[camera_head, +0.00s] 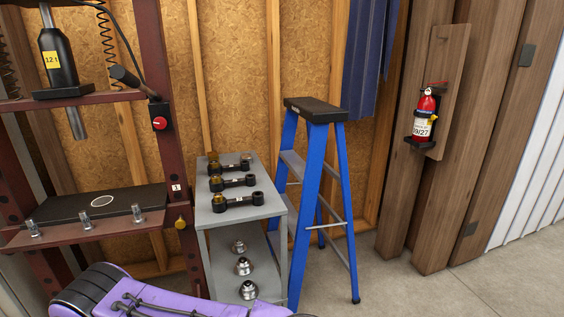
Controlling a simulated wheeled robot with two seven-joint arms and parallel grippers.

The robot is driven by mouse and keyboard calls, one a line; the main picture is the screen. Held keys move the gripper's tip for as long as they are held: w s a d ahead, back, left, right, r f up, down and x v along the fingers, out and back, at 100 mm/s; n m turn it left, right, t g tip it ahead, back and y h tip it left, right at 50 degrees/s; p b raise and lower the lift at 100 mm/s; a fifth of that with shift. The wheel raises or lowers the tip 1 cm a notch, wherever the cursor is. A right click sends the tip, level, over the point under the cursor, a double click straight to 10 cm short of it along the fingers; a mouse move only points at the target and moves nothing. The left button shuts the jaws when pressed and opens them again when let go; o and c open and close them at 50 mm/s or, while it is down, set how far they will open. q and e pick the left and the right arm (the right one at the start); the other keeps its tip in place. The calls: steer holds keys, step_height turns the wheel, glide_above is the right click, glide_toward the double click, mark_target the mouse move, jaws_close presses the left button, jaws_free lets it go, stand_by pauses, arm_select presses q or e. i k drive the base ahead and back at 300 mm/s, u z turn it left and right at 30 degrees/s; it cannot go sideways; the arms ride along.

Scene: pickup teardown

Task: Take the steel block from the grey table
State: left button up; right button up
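The grey table (206,231) stands in the middle of the head view, between the red press and the blue ladder. On its top lie three black link-like parts, a front one (238,201), a middle one (232,182) and a back one (229,166), with small brass-coloured bits at their left ends. Three shiny round metal parts (244,266) stand on its lower shelf. I cannot make out a steel block on the table. A purple arm link, mine, crosses the bottom left, in front of the table's lower part. Neither gripper is in view.
The dark red press frame (157,60) stands close on the table's left, with a black bottle jack (59,58) and a black plate (97,202). A blue stepladder (303,190) stands close on the right. A fire extinguisher (424,117) hangs at right. Concrete floor (445,290) is clear at lower right.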

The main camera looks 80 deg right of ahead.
mark_target(246, 156)
steer(key=u, duration=0.05)
steer(key=k, duration=0.5)
steer(key=z, duration=2.65)
